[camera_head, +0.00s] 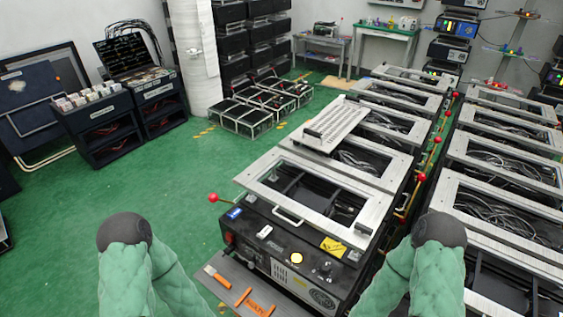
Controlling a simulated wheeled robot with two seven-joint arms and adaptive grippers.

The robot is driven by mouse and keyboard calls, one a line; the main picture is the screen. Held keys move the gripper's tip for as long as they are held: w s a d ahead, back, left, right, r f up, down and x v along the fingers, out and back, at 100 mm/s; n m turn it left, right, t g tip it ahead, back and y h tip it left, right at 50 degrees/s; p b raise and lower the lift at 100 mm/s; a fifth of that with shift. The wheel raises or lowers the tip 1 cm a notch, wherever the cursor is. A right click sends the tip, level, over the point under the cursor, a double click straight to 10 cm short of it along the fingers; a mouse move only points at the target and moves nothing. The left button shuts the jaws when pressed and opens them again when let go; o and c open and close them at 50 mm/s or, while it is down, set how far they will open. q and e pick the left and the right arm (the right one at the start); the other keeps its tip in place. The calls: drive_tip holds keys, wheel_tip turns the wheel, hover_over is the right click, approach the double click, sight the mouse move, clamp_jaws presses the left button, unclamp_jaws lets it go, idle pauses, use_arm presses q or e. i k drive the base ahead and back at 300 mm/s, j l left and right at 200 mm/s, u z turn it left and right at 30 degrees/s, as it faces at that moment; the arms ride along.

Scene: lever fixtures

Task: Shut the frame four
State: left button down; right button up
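A row of lever fixtures with pale metal frames runs away from me through the middle. The nearest frame (262,190) lies flat on a black box (262,235) and has a small handle (288,216) on its near edge. A lever with a red ball (213,198) sticks out at its left. Further frames (388,183) lie behind it, with more red ball levers (437,139) along the row's right side. I cannot tell which is frame four. My two green-sleeved arms show at the bottom left and right, but neither gripper is in view.
A second row of frames (447,200) runs along the right, with a narrow gap between rows. A slotted plate (332,122) lies across the middle row. Orange-handled tools (259,304) lie at the near edge. Green floor (130,190) is open at left.

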sight(312, 209)
drive_tip(key=i+j+z, duration=0.1)
drive_tip(key=j+z, duration=0.25)
drive_tip(key=j, duration=0.6)
drive_tip(key=j+z, duration=0.3)
drive_tip(key=j, duration=0.6)
drive_tip(key=k, duration=0.05)
